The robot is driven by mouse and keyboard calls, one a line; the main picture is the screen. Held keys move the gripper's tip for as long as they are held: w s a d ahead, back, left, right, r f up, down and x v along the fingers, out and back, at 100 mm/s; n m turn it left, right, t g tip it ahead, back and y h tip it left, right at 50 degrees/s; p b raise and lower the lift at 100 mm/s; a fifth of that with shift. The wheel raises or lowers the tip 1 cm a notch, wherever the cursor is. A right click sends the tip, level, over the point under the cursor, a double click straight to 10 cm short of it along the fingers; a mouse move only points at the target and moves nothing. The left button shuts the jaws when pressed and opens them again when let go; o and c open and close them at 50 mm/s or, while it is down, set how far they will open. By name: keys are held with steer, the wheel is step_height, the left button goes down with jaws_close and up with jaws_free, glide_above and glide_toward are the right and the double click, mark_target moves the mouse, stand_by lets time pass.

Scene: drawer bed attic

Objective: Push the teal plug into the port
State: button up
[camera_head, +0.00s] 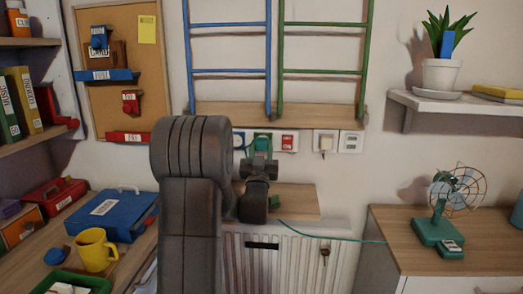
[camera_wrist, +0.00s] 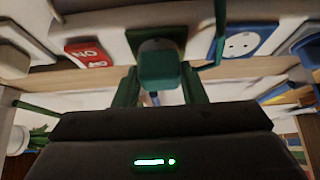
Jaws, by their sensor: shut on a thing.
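The teal plug (camera_wrist: 158,68) is between the two fingers of my gripper (camera_wrist: 160,90) in the wrist view, and the gripper is shut on it. The plug is right in front of a green-framed port (camera_wrist: 136,38) on the wall strip. The plug covers most of this port, so I cannot tell whether its pins are in. In the head view my gripper (camera_head: 262,158) is at the green port (camera_head: 263,136), and the plug is hard to make out there.
A blue-framed socket (camera_wrist: 240,45) and a red switch (camera_wrist: 88,53) flank the green port. White sockets (camera_head: 325,142) are farther right. A wooden shelf (camera_head: 296,203) over a radiator (camera_head: 290,262) lies below. A teal cord (camera_head: 335,238) runs toward the fan (camera_head: 445,205).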

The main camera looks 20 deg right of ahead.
steer(key=shift+w+d, duration=0.2)
steer(key=shift+w, duration=0.1)
steer(key=o, duration=1.1)
steer(key=shift+s+a+r, duration=0.1)
steer(key=shift+s+a, duration=0.2)
steer(key=shift+s, duration=0.25)
steer(key=shift+r+p, duration=0.15)
steer(key=shift+p, duration=0.65)
steer(key=shift+w+p, duration=0.1)
steer(key=shift+p, duration=0.9)
steer(key=shift+p, duration=0.4)
